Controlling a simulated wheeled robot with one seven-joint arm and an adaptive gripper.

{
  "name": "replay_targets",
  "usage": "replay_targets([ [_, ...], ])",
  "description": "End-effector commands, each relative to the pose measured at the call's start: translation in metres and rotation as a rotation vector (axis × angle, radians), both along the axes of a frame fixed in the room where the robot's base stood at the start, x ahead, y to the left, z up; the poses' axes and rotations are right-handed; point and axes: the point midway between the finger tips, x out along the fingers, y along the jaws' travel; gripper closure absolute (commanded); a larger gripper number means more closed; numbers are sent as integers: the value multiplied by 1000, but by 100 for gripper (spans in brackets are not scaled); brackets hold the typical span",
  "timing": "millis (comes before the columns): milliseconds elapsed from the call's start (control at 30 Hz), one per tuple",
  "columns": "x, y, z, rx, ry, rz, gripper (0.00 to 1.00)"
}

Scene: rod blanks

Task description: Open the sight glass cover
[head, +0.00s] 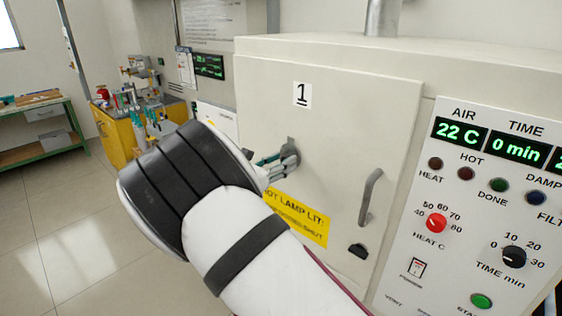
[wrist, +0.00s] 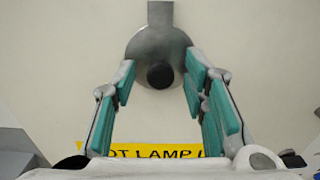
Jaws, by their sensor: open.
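The sight glass cover (wrist: 160,35) is a round grey metal disc with a strap above it and a black knob (wrist: 160,76) on its lower part. It lies flat on the door (head: 335,115) of the cabinet marked 1. In the head view my gripper hides most of it, and only a bit of grey metal (head: 291,142) shows. My gripper (wrist: 160,86) is open, its teal-padded fingers on either side of the knob with a gap on both sides. In the head view my gripper (head: 279,163) is close to the door. I cannot tell how far the fingertips reach past the knob.
A yellow hot-lamp label (head: 300,222) is below the cover. A grey door handle (head: 370,197) and a black latch (head: 358,251) are to the right. The control panel (head: 460,210) is further right. Open floor (head: 60,240) lies to the left.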

Motion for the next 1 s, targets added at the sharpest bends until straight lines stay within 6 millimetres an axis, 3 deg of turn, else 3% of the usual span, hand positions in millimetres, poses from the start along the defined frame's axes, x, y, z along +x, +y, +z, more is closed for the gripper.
replay_targets([
  [333,3,-3,0,0,0,0,60],
  [533,3,-3,0,0,0,0,100],
  [1000,5,0,0,47,-37,-1,100],
])
